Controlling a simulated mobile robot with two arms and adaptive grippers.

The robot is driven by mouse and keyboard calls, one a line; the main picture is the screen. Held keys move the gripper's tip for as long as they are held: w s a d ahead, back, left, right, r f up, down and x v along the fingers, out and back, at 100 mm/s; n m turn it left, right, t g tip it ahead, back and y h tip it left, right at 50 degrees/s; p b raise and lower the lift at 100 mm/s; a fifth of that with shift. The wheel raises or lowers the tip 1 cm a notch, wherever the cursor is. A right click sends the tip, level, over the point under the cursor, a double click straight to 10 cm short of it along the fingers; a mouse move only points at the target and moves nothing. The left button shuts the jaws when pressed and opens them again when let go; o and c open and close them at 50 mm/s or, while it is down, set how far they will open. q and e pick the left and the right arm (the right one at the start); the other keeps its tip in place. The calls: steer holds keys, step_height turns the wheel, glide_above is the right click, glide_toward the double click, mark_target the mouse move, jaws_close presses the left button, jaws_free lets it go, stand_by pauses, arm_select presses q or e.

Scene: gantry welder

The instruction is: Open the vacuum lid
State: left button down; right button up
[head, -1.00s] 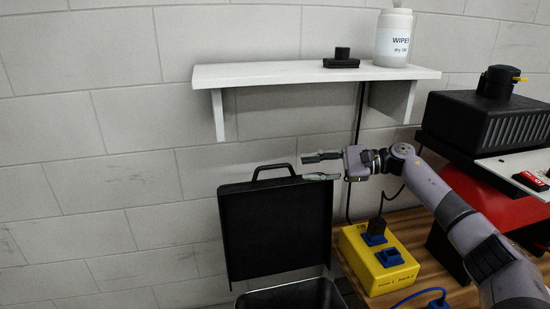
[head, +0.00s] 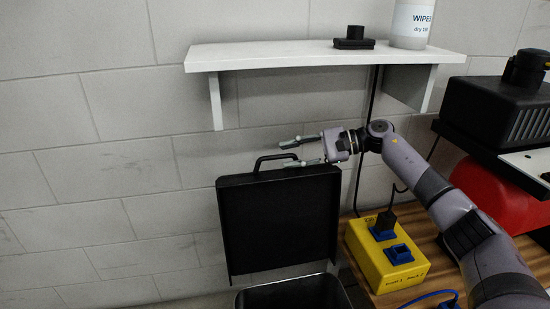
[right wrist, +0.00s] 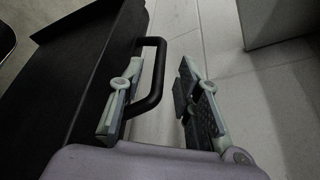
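The black vacuum lid (head: 279,218) stands upright, tilted back towards the wall, above the open dark bin (head: 292,295). Its black loop handle (head: 261,160) is on the top edge. My right gripper (head: 286,154) is open at the right end of the handle and holds nothing. In the right wrist view the handle (right wrist: 159,75) lies close to the left finger of the gripper (right wrist: 155,100), with a gap to the right finger. The lid (right wrist: 75,70) fills the left of that view. I cannot tell whether finger and handle touch. My left gripper is out of view.
A white shelf (head: 300,54) with a black nozzle piece (head: 354,39) and a wipes tub (head: 411,22) is above the gripper. A yellow socket box (head: 385,265) stands on the wooden bench at right. A black cable hangs behind my right arm. The wall at left is clear.

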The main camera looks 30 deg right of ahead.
mark_target(282, 156)
steer(key=shift+x, duration=2.35)
jaws_close()
